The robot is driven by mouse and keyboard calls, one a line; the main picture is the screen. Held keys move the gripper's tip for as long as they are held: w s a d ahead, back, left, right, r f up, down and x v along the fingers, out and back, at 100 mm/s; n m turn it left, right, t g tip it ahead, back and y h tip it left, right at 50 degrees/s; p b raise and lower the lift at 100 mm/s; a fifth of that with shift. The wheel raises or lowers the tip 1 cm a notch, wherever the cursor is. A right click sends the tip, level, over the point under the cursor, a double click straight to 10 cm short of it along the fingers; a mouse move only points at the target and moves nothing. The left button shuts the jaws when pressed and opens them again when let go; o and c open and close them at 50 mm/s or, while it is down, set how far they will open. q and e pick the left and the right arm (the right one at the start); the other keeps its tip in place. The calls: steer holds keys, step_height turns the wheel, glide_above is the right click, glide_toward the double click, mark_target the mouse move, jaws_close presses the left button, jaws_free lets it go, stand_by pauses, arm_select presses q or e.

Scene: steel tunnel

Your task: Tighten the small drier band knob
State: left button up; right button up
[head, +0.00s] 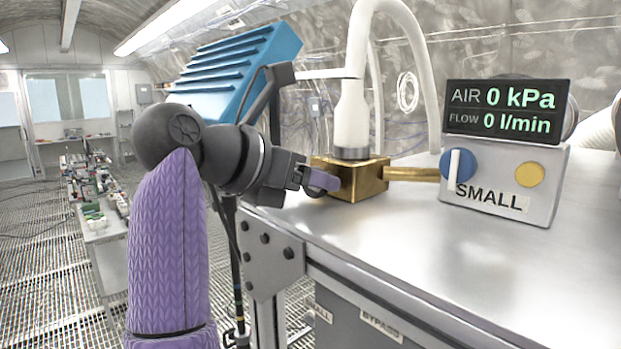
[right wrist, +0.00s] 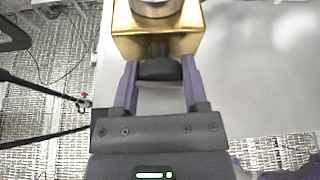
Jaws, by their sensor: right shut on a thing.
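The dark knob (right wrist: 160,69) sticks out of the near side of a brass block (right wrist: 160,35) in the right wrist view. My right gripper (right wrist: 160,78) has its two purple fingers on either side of the knob and is shut on it. In the head view the right gripper (head: 322,181) reaches the left side of the brass block (head: 365,185), and its fingers hide the knob. A white hose (head: 352,115) with a steel collar stands upright on the block. My left gripper is not in view.
A brass pipe (head: 412,174) runs from the block to a box labelled SMALL (head: 505,190). The display (head: 508,108) reads AIR 0 kPa, FLOW 0 l/min. The steel bench top (head: 430,245) is clear in front. A blue ribbed case (head: 235,70) shows behind my arm.

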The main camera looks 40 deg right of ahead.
jaws_close()
steer(key=m+t+b, duration=0.1)
steer(key=b, duration=0.1)
steer(key=m+t+b, duration=0.1)
steer(key=m+b, duration=0.1)
steer(key=b, duration=0.1)
steer(key=shift+s+f, duration=0.15)
steer(key=shift+f, duration=0.2)
steer(key=shift+r+m+t, duration=0.15)
steer(key=shift+m+t, duration=0.25)
steer(key=shift+r, duration=0.2)
steer(key=o, duration=1.1)
jaws_free()
steer(key=shift+c, duration=0.2)
steer(key=b+v, duration=0.7)
steer(key=v, duration=0.3)
